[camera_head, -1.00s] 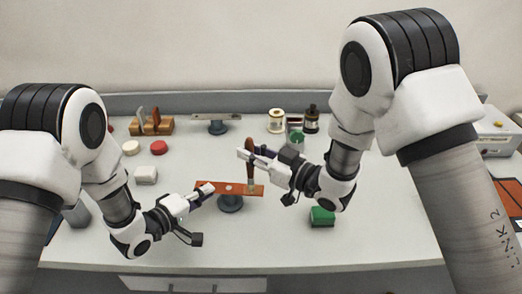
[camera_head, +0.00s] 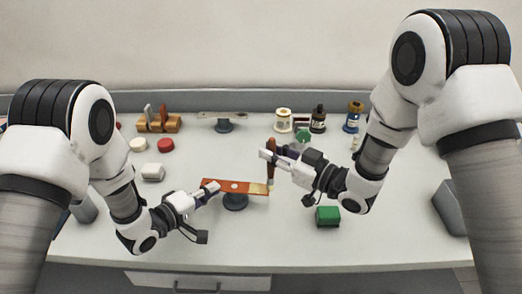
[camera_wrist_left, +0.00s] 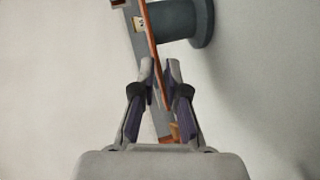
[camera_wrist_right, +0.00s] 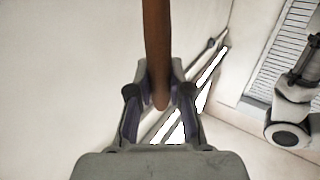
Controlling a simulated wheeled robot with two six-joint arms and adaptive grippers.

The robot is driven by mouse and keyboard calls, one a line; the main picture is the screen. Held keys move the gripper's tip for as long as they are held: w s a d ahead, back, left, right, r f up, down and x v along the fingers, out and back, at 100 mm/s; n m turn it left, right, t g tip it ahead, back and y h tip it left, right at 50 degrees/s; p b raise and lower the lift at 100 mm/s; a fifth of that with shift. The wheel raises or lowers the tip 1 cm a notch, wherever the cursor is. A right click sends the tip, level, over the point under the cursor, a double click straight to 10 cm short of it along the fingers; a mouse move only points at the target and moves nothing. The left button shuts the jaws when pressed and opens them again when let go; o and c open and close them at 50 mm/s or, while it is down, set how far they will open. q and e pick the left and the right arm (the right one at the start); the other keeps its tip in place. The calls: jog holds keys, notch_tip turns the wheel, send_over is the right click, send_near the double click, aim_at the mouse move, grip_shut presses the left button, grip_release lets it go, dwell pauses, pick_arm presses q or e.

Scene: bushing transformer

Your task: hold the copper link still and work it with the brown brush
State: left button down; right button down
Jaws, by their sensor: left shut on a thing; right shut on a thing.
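The copper link (camera_head: 222,185) lies flat across a round grey stand (camera_head: 236,203). Its right end looks paler and more golden than the rest. My left gripper (camera_head: 215,188) is shut on the link's left end; the left wrist view shows the link (camera_wrist_left: 151,42) edge-on between the fingertips (camera_wrist_left: 160,68). My right gripper (camera_head: 268,156) is shut on the brown handle of the brush (camera_head: 272,147), which is upright, bristles down, at the link's right end. Whether the bristles touch the link I cannot tell. The handle (camera_wrist_right: 157,45) fills the fingers (camera_wrist_right: 158,82) in the right wrist view.
A green block (camera_head: 327,216) sits right of the stand. A white block (camera_head: 153,172) and red disc (camera_head: 165,145) lie left. The front table strip is clear.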

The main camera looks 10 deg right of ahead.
pick_arm(q)
jog(key=shift+s+f, duration=0.1)
jog(key=shift+f, duration=0.1)
pick_arm(e)
jog(key=shift+d+r, duration=0.1)
jog(key=shift+r, duration=3.95)
pick_arm(q)
jog(key=c, duration=1.1)
grip_release()
jog(key=shift+w, duration=0.2)
pick_arm(e)
jog(key=shift+w+f, duration=0.1)
pick_arm(q)
jog(key=v, duration=1.2)
jog(key=shift+w, duration=0.1)
